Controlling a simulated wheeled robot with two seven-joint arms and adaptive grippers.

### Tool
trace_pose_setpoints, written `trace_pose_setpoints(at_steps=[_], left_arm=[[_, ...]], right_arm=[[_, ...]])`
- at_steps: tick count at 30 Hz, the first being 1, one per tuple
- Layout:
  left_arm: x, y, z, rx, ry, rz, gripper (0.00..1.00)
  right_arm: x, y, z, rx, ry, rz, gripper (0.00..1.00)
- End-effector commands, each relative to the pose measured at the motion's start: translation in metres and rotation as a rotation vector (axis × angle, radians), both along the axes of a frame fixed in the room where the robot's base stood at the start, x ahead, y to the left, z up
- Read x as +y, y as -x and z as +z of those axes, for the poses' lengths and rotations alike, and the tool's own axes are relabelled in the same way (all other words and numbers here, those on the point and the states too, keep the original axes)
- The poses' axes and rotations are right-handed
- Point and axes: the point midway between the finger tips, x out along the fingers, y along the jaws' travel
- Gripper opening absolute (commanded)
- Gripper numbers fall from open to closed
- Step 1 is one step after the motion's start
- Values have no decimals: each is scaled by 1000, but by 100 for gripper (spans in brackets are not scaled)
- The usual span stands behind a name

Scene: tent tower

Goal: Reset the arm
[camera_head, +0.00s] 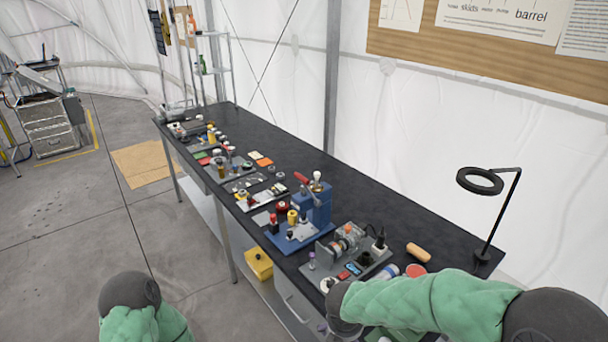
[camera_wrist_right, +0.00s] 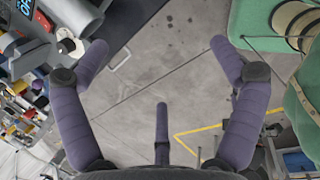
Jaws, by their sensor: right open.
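My right gripper (camera_wrist_right: 157,47) is open in the right wrist view. Its purple fingers are spread wide, with nothing between them but grey floor below. In the head view my right arm (camera_head: 430,303), in a green sleeve, comes in from the right and reaches over the near end of the workbench; its gripper is mostly hidden there. My left arm (camera_head: 145,312) shows only as a green and dark grey part at the bottom left. My left gripper is out of view.
The long black workbench (camera_head: 365,195) carries several small devices, including a blue press (camera_head: 313,205) and a grey fixture (camera_head: 350,250). A black ring lamp (camera_head: 480,181) stands at its right edge. A yellow bin (camera_head: 258,264) sits below. The floor at left is open.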

Motion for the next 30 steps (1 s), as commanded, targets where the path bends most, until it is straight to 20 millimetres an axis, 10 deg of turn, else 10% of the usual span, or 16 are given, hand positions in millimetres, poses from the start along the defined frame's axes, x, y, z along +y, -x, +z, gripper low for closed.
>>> trace_pose_setpoints(at_steps=[11,21,30], left_arm=[[0,1,-6,1,0,1,40],[0,1,-16,1,0,1,40],[0,1,-21,1,0,1,40]], right_arm=[[18,48,-95,191,-269,-415,95],[32,119,-210,415,-556,-1366,95],[13,163,-270,410,-588,-2091,95]])
